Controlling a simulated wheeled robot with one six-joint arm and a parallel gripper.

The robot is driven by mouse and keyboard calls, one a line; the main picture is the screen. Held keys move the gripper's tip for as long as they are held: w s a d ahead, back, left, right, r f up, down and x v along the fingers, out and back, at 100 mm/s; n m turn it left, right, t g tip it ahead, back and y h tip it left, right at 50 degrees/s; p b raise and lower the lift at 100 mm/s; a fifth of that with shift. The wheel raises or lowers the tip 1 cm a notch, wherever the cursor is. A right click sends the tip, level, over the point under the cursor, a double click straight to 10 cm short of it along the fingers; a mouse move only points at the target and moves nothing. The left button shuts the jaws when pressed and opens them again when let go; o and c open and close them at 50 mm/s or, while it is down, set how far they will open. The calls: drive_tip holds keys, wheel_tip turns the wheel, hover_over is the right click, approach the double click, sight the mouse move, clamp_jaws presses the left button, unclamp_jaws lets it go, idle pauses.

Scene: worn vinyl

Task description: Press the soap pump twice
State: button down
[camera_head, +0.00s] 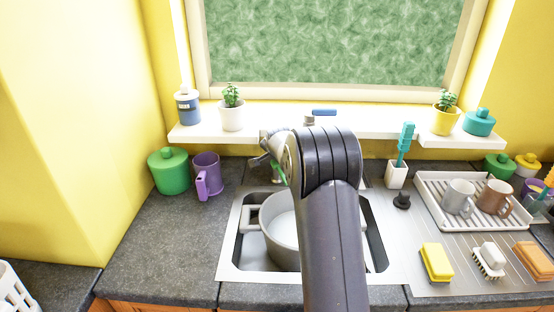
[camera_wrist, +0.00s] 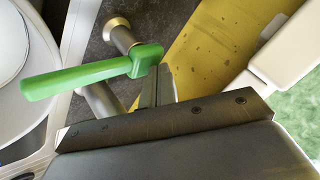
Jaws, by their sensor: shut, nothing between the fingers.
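A green lever-like head on a metal stem, which looks like the soap pump (camera_wrist: 95,76), crosses the left half of the wrist view. Its metal base stands on the dark counter. In the head view only a small green part of it (camera_head: 281,177) shows behind the sink, beside my arm. My gripper (camera_wrist: 162,72) is shut and empty. Its fingertips are at the thick end of the green head, very close to it; I cannot tell whether they touch. My arm hides most of this spot in the head view.
A grey pot (camera_head: 277,231) sits in the sink (camera_head: 231,262), below my arm. A purple mug (camera_head: 207,174) and green jar (camera_head: 168,171) stand left. A white brush holder (camera_head: 396,174) and dish rack (camera_head: 432,187) are right. The white sill (camera_head: 270,119) runs behind.

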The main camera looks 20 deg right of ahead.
sight(277, 164)
drive_tip(key=shift+r+p, duration=0.7)
drive_tip(key=shift+r, duration=0.7)
drive_tip(key=shift+r+p, duration=1.3)
drive_tip(key=shift+r, duration=1.2)
